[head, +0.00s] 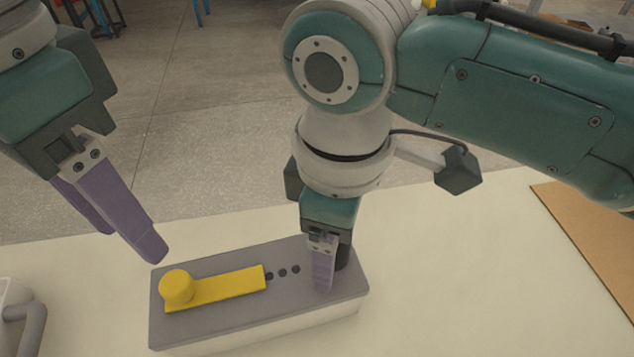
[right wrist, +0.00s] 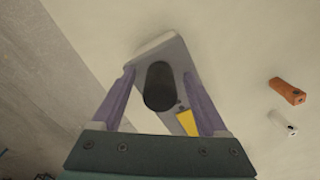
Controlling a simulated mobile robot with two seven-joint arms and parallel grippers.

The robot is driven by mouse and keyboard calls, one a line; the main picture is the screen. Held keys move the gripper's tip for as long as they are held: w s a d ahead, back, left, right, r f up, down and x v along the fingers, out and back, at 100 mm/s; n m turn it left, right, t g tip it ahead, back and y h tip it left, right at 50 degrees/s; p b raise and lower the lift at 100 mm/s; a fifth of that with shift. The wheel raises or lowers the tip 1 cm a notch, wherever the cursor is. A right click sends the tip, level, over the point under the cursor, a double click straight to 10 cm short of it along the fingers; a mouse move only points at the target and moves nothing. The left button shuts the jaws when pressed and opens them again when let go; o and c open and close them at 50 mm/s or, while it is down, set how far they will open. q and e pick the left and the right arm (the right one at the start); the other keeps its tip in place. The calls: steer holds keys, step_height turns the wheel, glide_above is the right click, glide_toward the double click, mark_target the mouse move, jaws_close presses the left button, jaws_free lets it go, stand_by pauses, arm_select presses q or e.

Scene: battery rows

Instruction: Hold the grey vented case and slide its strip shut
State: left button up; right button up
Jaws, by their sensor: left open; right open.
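The grey vented case (head: 220,329) lies on the pale table, with a yellow strip (head: 225,286) on its top. The strip has a round yellow knob (head: 177,286) at its left end. My left gripper (head: 132,243) is open and empty, above and left of the knob.
A white object with a grey handle (head: 22,318) stands at the left edge. A brown board (head: 590,255) lies at the right. An orange block (right wrist: 288,91) and a small white piece (right wrist: 282,121) lie apart from the case.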

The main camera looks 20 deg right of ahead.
jaws_close()
stand_by(0.4)
stand_by(1.2)
